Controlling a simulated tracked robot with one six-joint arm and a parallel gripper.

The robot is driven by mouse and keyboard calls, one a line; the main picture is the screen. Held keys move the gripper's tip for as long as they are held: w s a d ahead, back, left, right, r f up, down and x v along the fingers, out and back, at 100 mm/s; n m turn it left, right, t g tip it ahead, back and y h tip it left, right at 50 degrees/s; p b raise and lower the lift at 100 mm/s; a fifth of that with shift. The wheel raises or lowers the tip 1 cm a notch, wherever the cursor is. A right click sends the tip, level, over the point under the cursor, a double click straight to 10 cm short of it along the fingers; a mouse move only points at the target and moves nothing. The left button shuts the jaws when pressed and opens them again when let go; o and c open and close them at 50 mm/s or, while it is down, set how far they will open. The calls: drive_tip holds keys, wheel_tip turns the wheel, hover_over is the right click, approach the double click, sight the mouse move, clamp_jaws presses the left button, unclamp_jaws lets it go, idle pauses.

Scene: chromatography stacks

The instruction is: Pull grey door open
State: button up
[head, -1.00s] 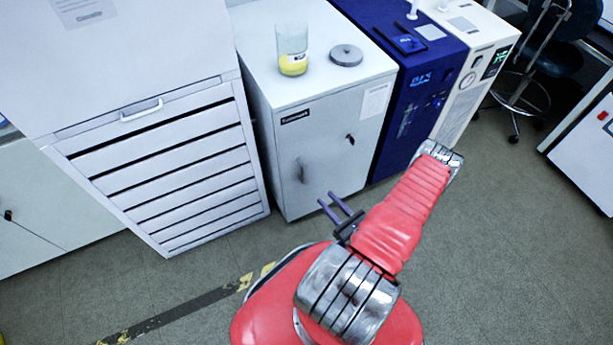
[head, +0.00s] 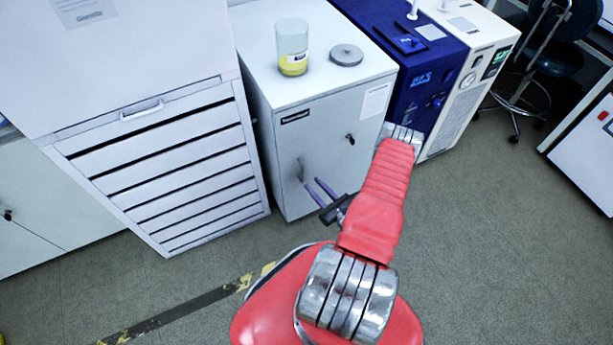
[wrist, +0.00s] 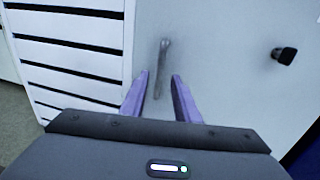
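The grey door (head: 327,152) is the front of a low cabinet and looks closed. Its slim vertical handle (head: 301,170) is on the door's left side, and a dark lock knob (head: 350,139) is on the right. In the wrist view the handle (wrist: 161,68) shows ahead, between the lines of the two purple fingers, and the knob (wrist: 285,55) is to the right. My gripper (head: 313,185) is open and empty, with its fingertips just below and right of the handle in the head view. I see no clear contact with the handle.
A beaker with yellow contents (head: 292,47) and a grey round disc (head: 346,54) stand on the cabinet top. A white drawer unit (head: 165,170) is close on the left. A blue instrument (head: 432,70) is on the right. The floor in front is open.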

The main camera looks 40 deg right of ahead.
sight(303, 174)
drive_tip(key=w, duration=0.6)
drive_tip(key=shift+d, duration=0.3)
drive_tip(key=shift+c, duration=0.4)
clamp_jaws()
drive_tip(key=shift+s+d, duration=0.1)
drive_tip(key=shift+s, duration=0.05)
